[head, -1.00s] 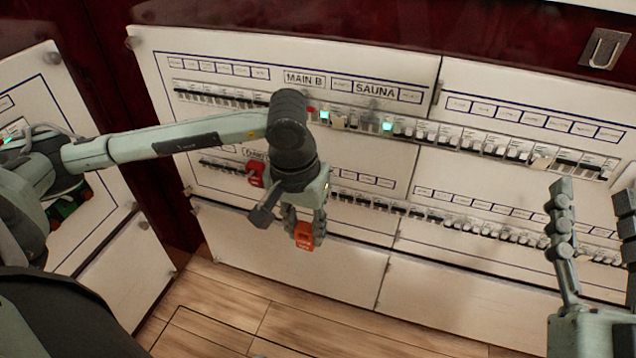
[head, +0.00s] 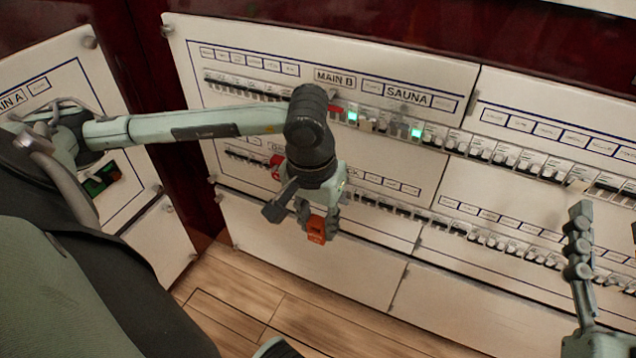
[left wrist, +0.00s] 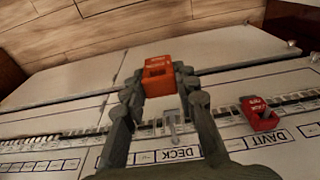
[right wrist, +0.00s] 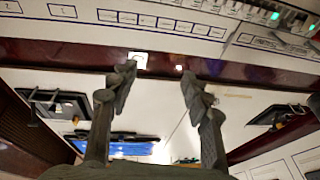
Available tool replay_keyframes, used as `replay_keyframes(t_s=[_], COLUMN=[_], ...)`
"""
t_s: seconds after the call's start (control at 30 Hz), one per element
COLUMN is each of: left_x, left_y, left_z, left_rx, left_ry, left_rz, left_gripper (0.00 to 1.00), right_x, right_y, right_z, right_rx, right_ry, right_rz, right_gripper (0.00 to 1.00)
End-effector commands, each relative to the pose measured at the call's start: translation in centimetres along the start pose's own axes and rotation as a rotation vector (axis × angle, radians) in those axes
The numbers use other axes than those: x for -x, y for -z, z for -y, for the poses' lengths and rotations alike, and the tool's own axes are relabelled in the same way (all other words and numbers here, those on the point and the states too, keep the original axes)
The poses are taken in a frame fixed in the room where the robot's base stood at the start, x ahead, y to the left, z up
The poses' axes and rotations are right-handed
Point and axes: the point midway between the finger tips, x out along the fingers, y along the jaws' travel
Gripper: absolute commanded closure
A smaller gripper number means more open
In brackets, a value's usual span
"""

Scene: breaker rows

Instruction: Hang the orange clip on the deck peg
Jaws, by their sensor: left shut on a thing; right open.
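The orange clip (head: 316,229) is held between the fingertips of my left gripper (head: 318,214), in front of the lower part of the breaker panel. It also shows in the left wrist view (left wrist: 158,76), gripped at the fingertips. A small metal peg (left wrist: 172,126) stands out beside the DECK label (left wrist: 178,153) in that view, seen between the fingers and apart from the clip. In the head view my arm hides that spot. My right gripper is at the right edge of the head view, partly cut off; in the right wrist view its fingers (right wrist: 158,82) are apart and empty.
A red clip (left wrist: 261,113) hangs by the DAVIT label; it shows partly behind my left wrist in the head view (head: 277,166). Breaker rows (head: 490,150) run across the white panels. Wooden floor (head: 265,300) lies below. A side panel with a green item (head: 102,179) stands at left.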

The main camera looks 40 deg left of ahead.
Motion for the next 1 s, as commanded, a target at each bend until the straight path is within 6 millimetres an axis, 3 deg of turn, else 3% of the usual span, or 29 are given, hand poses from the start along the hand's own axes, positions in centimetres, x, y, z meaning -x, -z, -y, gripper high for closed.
replay_keyframes(t_s=[0.1, 0.6, 1.0], left_x=[-0.1, -0.7, -0.7], left_y=[0.1, 4.8, 5.7], left_z=[0.0, -0.1, 0.0], left_rx=[0.001, 0.001, -0.001], left_ry=[0.0, -0.001, -0.001], left_rz=[0.0, 0.0, 0.001], left_gripper=[0.98, 0.98, 0.98], right_x=[0.1, 0.2, 0.4], right_y=[1.0, 3.6, 4.2], right_z=[0.4, 0.1, 0.0], right_rx=[-0.011, -0.004, -0.002], right_ry=[0.007, 0.002, 0.001], right_rz=[-0.054, -0.227, -0.263], right_gripper=[0.52, 0.52, 0.52])
